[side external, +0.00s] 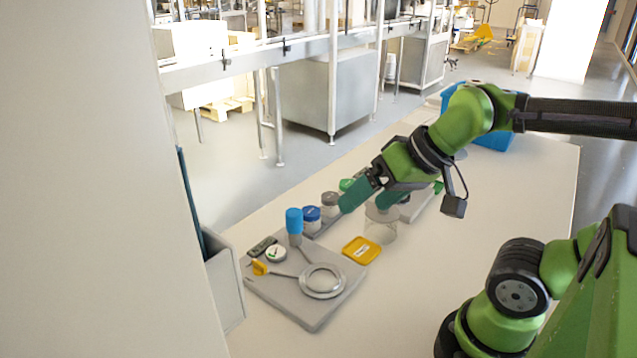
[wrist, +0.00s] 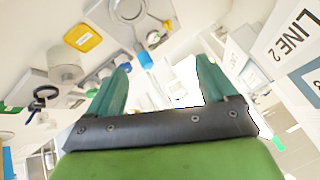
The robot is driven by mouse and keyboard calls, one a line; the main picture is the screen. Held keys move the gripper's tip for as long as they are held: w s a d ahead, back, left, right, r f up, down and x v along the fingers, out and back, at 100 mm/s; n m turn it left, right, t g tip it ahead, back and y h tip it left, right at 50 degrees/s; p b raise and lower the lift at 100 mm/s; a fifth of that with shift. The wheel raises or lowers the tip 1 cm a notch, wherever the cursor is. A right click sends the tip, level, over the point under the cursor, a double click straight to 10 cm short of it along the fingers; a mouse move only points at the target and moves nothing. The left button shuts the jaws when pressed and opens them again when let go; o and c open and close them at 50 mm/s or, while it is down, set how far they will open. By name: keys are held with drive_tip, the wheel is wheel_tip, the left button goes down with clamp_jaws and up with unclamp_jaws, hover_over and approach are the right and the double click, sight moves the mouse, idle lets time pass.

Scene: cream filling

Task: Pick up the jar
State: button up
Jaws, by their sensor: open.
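A clear, wide jar (side external: 381,226) stands upright on the table, without a lid on it. My gripper (side external: 367,197) is open and empty, tilted above the table near the jar. One teal finger is close to the jar's top in the side view; I cannot tell whether they touch. The wrist view shows both fingers (wrist: 165,68) spread with nothing between them.
A blue-capped tube (side external: 294,226) and small containers with blue (side external: 312,214), grey (side external: 330,203) and green lids stand in a row beside the jar. A blue bin (side external: 494,140) is behind.

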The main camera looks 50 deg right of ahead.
drive_tip(key=g+h, duration=0.3)
drive_tip(key=h, duration=0.1)
hover_over(349, 183)
drive_tip(key=s, duration=0.1)
drive_tip(key=shift+m, duration=0.4)
drive_tip(key=f, duration=1.6)
drive_tip(key=shift+s+a+f, duration=0.1)
drive_tip(key=shift+a, duration=0.2)
drive_tip(key=shift+s+a+x, duration=0.15)
drive_tip(key=shift+s+x, duration=0.05)
drive_tip(key=shift+x, duration=1.35)
drive_tip(key=shift+s+a+x, duration=0.15)
drive_tip(key=shift+x, duration=1.4)
drive_tip(key=shift+f, duration=0.2)
drive_tip(key=c, duration=1.2)
